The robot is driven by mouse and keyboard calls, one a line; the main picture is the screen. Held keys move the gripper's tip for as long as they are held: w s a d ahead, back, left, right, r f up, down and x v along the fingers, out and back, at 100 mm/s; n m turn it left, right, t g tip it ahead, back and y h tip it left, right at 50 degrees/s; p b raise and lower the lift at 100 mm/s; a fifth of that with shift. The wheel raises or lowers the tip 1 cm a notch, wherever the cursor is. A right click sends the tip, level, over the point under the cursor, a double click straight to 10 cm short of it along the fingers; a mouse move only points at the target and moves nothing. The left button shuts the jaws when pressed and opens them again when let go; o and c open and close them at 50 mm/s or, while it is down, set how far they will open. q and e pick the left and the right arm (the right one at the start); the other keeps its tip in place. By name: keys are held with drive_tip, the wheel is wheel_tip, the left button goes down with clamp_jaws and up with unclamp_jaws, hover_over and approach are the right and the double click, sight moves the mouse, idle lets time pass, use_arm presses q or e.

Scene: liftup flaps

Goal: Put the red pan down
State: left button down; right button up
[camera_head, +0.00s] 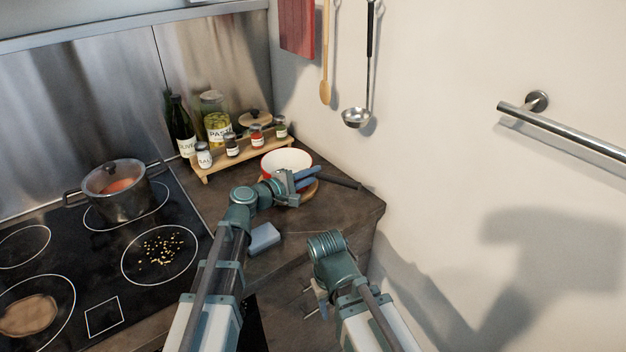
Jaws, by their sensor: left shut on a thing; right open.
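The red pan (286,160) has a white inside and a red outer wall. It is at the right end of the dark counter, over a round wooden board (309,188) that shows at its lower right edge. A dark handle (341,181) runs to the right. My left gripper (302,180) is shut on the pan at its near right side. It hides part of the pan, and I cannot tell whether the pan touches the board. My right gripper (318,300) is open and empty, low in front of the counter, and partly hidden by its own arm.
A wooden spice rack (240,157) with several jars stands behind the pan. A blue sponge (264,237) lies on the counter. A lidded pot (117,190) stands on the black cooktop (195,262) at left. The wall and a metal rail (565,130) are at right.

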use_arm(q)
drive_tip(key=shift+r, duration=0.1)
drive_tip(key=c, duration=0.9)
unclamp_jaws()
drive_tip(key=shift+r, duration=0.15)
drive_tip(key=p+v, duration=0.1)
drive_tip(key=v, duration=1.1)
drive_tip(key=shift+p, duration=0.35)
